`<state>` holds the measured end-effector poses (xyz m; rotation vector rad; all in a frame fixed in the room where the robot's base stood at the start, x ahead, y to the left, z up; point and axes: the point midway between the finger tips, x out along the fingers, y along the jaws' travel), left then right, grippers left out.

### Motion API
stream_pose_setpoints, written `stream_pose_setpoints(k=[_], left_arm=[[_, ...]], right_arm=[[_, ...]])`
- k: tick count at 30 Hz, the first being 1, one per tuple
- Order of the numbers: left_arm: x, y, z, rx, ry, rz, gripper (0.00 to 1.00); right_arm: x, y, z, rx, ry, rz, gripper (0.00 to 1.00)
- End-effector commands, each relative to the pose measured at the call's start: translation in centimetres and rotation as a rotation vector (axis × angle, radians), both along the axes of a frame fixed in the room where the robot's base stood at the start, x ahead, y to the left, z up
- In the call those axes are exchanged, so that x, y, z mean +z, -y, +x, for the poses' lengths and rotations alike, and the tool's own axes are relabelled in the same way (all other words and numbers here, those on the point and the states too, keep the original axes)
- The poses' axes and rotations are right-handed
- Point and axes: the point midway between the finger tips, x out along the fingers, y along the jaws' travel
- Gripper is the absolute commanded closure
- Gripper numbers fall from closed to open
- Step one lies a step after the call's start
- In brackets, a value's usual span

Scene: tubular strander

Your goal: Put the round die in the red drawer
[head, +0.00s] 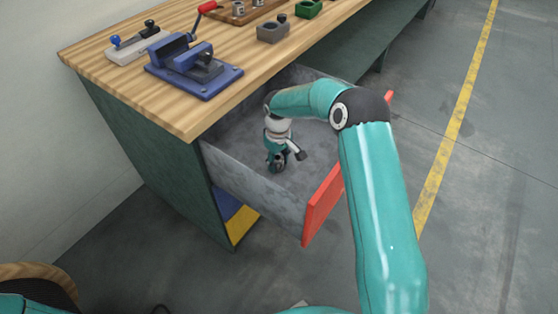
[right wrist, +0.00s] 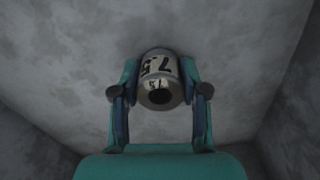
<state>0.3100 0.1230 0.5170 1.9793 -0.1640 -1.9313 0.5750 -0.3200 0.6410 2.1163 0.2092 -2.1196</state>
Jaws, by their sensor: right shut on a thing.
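The red drawer (head: 322,206) is pulled out from under the bench, with a red front and grey inside walls. My right gripper (head: 277,163) is down inside the open drawer. In the right wrist view my right gripper (right wrist: 160,100) is shut on the round die (right wrist: 160,78), a pale metal cylinder with a dark hole and black markings reading about "7.5". The drawer's grey floor (right wrist: 70,60) lies behind the die; I cannot tell whether the die touches it. In the head view the die is too small and hidden to make out clearly. My left gripper is not in view.
The wooden bench top (head: 120,75) carries a blue vise (head: 193,68), a grey block (head: 272,31), a green block (head: 308,9) and a wooden tray (head: 250,10). My right arm passes over the drawer's red front. Open floor lies to the right, with a yellow line (head: 455,120).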

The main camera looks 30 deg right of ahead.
Motion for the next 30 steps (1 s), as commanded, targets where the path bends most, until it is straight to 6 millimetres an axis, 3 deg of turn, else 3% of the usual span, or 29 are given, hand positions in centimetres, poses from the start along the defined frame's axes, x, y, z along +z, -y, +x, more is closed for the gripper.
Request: stream_pose_setpoints(k=[7,8,12,24,30], left_arm=[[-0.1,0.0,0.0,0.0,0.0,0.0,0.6],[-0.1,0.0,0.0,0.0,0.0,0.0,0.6],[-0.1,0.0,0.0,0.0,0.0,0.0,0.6],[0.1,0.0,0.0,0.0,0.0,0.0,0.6],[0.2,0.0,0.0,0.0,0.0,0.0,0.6]], right_arm=[[0.0,0.0,0.1,0.0,0.002,-0.001,1.0],[-0.1,0.0,0.0,0.0,0.0,0.0,0.54],[-0.1,0.0,0.0,0.0,0.0,0.0,0.31],[0.4,0.0,0.0,0.0,0.0,0.0,0.31],[2.9,0.0,0.1,-0.001,0.003,0.001,0.31]])
